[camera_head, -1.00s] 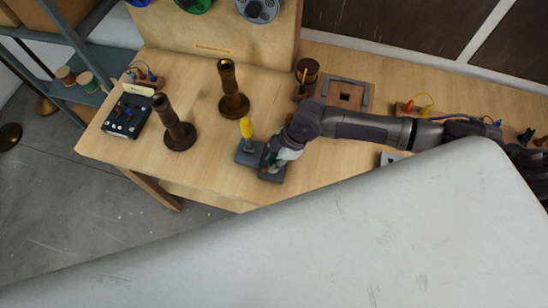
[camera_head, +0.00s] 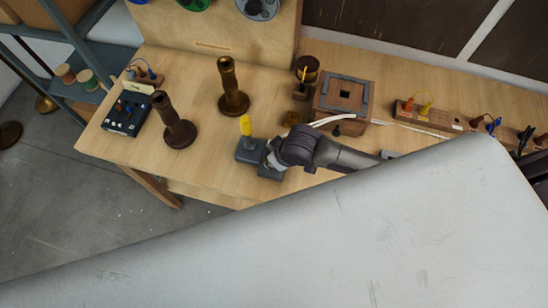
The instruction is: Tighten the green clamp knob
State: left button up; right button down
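A grey clamp block (camera_head: 247,150) stands near the front edge of the workbench, with a yellow-handled tool (camera_head: 246,127) upright at its left end. My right gripper (camera_head: 271,161) is at the right part of this block, its arm reaching in from the right. The gripper and wrist cover that part, so I cannot make out the green knob. I cannot tell whether the fingers are open or shut on it. My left gripper is not in view.
Two dark brown lamp columns (camera_head: 233,92) (camera_head: 175,124) stand left of the clamp. A black test box (camera_head: 127,114) sits at the left. A wooden lamp base (camera_head: 343,97) with pale cable lies behind my arm. A large white surface (camera_head: 330,240) hides the foreground.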

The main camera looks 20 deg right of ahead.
jog(key=m, duration=0.2)
jog(key=m+h, duration=0.1)
jog(key=shift+a+r+m+t, duration=0.1)
jog(key=shift+a+m+t, duration=0.05)
jog(key=shift+m+t, duration=0.2)
jog(key=m+h, duration=0.1)
jog(key=m, duration=0.2)
jog(key=shift+m+h, duration=0.35)
jog(key=shift+h, duration=0.05)
jog(key=m+h, duration=0.1)
jog(key=m, duration=0.2)
jog(key=m+g+h, duration=0.1)
jog(key=m, duration=0.1)
jog(key=shift+w+m, duration=0.1)
jog(key=shift+m, duration=0.3)
jog(key=c, duration=0.9)
grip_release()
jog(key=shift+c, duration=0.2)
jog(key=shift+a, duration=0.1)
